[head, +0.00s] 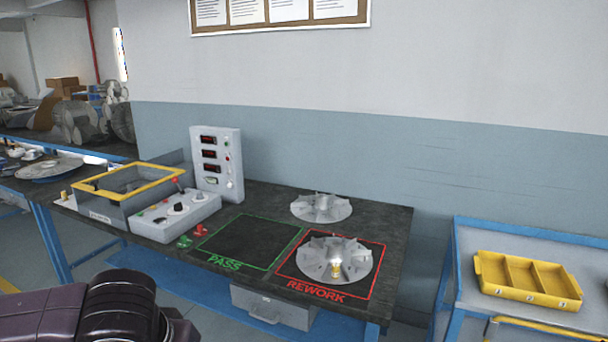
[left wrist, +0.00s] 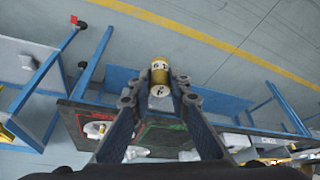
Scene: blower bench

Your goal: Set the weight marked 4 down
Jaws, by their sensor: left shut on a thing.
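My left gripper (left wrist: 160,88) is shut on a small brass weight (left wrist: 160,77) with white marked faces, held between its fingertips in the left wrist view. The marks are too small to read surely. In the head view my left arm is at the lower left, and the held weight does not show. Another small brass weight (head: 336,270) stands on the grey finned impeller (head: 318,257) in the red REWORK square. My right gripper is in neither view.
The green PASS square (head: 248,242) is empty. A second impeller (head: 321,207) lies behind REWORK. A control box (head: 175,215), display panel (head: 217,165) and yellow-framed box (head: 128,184) stand at the left. A yellow divided tray (head: 528,279) sits on the right table.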

